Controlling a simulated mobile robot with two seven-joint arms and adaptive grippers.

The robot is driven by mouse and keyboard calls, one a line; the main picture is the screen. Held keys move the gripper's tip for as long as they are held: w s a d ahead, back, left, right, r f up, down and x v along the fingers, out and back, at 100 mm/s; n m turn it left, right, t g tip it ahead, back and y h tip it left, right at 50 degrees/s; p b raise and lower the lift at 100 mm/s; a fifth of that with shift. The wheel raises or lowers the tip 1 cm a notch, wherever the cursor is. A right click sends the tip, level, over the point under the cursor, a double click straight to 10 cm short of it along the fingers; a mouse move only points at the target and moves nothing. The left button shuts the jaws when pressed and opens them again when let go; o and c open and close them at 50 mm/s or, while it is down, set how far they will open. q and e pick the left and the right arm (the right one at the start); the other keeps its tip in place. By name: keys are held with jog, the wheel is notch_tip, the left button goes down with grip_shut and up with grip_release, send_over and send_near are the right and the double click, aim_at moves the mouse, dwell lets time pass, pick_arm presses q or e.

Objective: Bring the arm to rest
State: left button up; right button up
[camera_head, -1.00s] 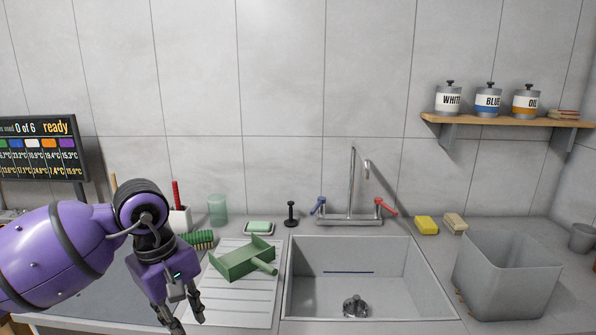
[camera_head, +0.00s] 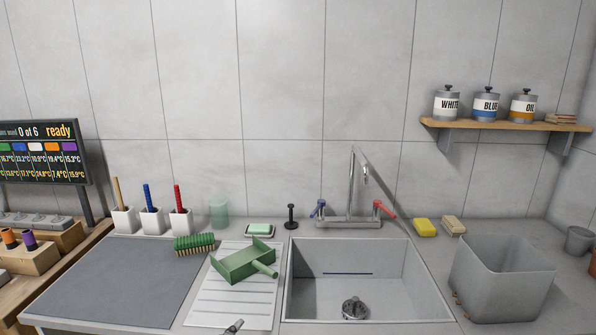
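The purple arm is out of the head view. A small grey tip at the bottom edge, in front of the ribbed drainboard (camera_head: 232,305), looks like a fingertip of my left gripper (camera_head: 234,326). The rest of that gripper is below the frame, so its opening is hidden. My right gripper is not in view. The green tray-like piece with a handle (camera_head: 246,262) lies on the drainboard, apart from the tip.
The sink (camera_head: 353,283) is at centre, with a tap (camera_head: 351,190) behind it. A grey bin (camera_head: 504,277) stands to its right. Three white holders (camera_head: 152,223) stand along the wall.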

pick_arm(q)
jog(key=s+a+f+n+g+y, duration=0.2)
jog(key=s+f+n, duration=0.2)
jog(key=s+f, duration=0.35)
jog(key=s+a+f+n+g+y, duration=0.2)
jog(key=s+f+n, duration=0.2)
jog(key=s+f, duration=0.3)
jog(key=s+a+f+n+g, duration=0.1)
jog(key=s+f, duration=0.3)
jog(key=s, duration=0.5)
jog(key=s+a+f+n+g+y+p, duration=0.1)
jog(key=s+f+n+g, duration=0.1)
jog(key=s+f, duration=0.3)
jog(key=s, duration=0.3)
jog(key=shift+s+f+g, duration=0.15)
jog(key=shift+s+g, duration=0.15)
jog(key=shift+s, duration=0.1)
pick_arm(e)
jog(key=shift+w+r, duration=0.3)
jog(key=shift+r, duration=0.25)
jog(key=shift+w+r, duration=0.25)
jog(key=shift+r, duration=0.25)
